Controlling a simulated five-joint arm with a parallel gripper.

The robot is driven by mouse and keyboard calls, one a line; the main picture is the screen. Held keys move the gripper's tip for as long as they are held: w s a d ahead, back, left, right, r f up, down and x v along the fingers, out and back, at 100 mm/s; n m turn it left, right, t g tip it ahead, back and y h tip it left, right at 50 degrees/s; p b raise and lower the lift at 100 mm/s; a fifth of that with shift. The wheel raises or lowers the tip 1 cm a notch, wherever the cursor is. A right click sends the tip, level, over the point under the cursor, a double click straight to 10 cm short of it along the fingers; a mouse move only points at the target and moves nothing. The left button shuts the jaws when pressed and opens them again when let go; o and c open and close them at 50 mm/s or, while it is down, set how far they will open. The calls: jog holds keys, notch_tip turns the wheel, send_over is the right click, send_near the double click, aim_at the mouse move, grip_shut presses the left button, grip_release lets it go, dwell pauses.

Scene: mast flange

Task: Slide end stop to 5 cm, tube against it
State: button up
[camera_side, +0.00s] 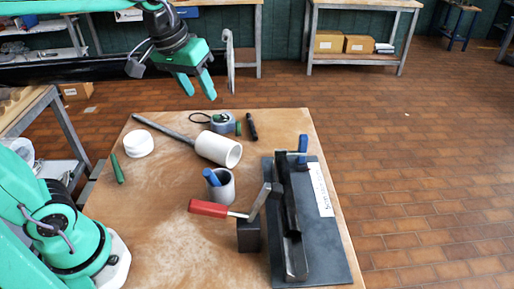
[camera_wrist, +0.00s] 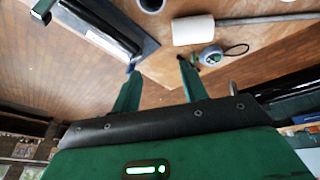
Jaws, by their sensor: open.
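The end stop (camera_side: 303,146) has a blue upright part and sits at the far end of a dark rail (camera_side: 291,215) on a dark plate (camera_side: 334,250). In the wrist view a bit of blue shows by my left finger, probably the end stop. The white tube (camera_side: 213,148) lies on its side on the table, left of the plate and apart from the stop; it also shows in the wrist view (camera_wrist: 193,29). My gripper (camera_side: 200,88) is open and empty, high beyond the table's far edge. Any scale marks are too small to read.
A red-handled clamp (camera_side: 209,208) stands beside the rail. A grey cup (camera_side: 226,189) holding something blue, a white round cap (camera_side: 139,145), a green marker (camera_side: 117,169), a black marker (camera_side: 252,127), a grey rod (camera_side: 160,128) and a tape measure (camera_side: 222,124) are on the table (camera_side: 165,235).

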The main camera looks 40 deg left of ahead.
jog(key=w+d+f+n+g, duration=0.1)
jog(key=w+d, duration=0.1)
jog(key=w, duration=0.5)
jog(key=w+d+f+n+g, duration=0.1)
jog(key=w+d+f+n, duration=0.15)
jog(key=w, duration=0.35)
jog(key=n+g, duration=0.2)
jog(key=n, duration=0.1)
send_over(304, 136)
notch_tip(304, 136, down, 10)
jog(key=shift+a+r, duration=0.1)
jog(key=shift+w+f, duration=0.1)
jog(key=shift+f, duration=0.1)
jog(key=shift+f, duration=0.15)
jog(key=shift+f, duration=3.75)
